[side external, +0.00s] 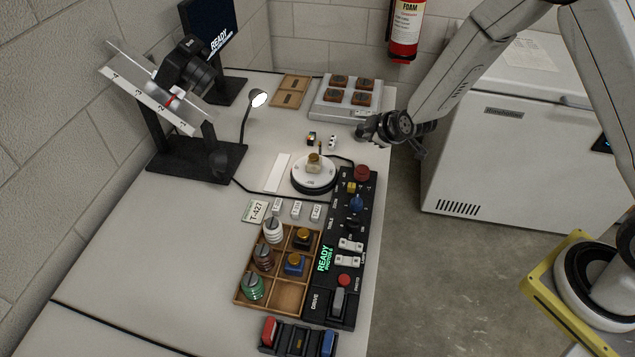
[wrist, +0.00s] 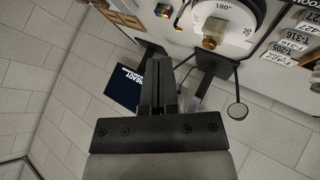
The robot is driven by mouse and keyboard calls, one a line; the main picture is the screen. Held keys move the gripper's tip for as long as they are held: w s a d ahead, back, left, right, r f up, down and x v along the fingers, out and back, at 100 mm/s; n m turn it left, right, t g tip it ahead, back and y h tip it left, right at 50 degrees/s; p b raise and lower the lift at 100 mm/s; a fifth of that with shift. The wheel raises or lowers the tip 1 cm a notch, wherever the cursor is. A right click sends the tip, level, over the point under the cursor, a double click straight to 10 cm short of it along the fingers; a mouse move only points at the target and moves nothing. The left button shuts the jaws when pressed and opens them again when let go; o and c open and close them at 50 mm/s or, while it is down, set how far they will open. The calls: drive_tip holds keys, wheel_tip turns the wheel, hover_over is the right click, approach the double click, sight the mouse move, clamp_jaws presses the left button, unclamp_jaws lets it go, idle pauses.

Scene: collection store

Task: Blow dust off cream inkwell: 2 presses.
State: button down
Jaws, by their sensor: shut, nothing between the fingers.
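In the wrist view the inkwell (wrist: 211,36) shows near the top edge, on the turntable dial (wrist: 240,12). My gripper (side external: 362,132) is behind and to the right of the turntable in the side view, apart from the inkwell. Its fingers (wrist: 167,68) are together and empty in the wrist view. A black control panel (side external: 338,225) right of and in front of the turntable carries a red button (side external: 362,172), a blue knob (side external: 356,203) and switches.
A wooden compartment tray (side external: 284,311) holds several inkwells. A grey block with brown pieces (side external: 345,112) stands near my gripper. A lamp (side external: 258,98), a camera (side external: 187,68) and a screen (side external: 210,28) stand at the back left. The left front of the table is clear.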

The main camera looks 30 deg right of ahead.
sight(361, 166)
drive_tip(key=shift+r, duration=0.15)
idle(0.3)
drive_tip(key=shift+f, duration=4.4)
drive_tip(key=shift+f, duration=1.25)
drive_tip(key=shift+r, duration=0.2)
idle(0.5)
drive_tip(key=shift+r, duration=1)
drive_tip(key=shift+r, duration=0.15)
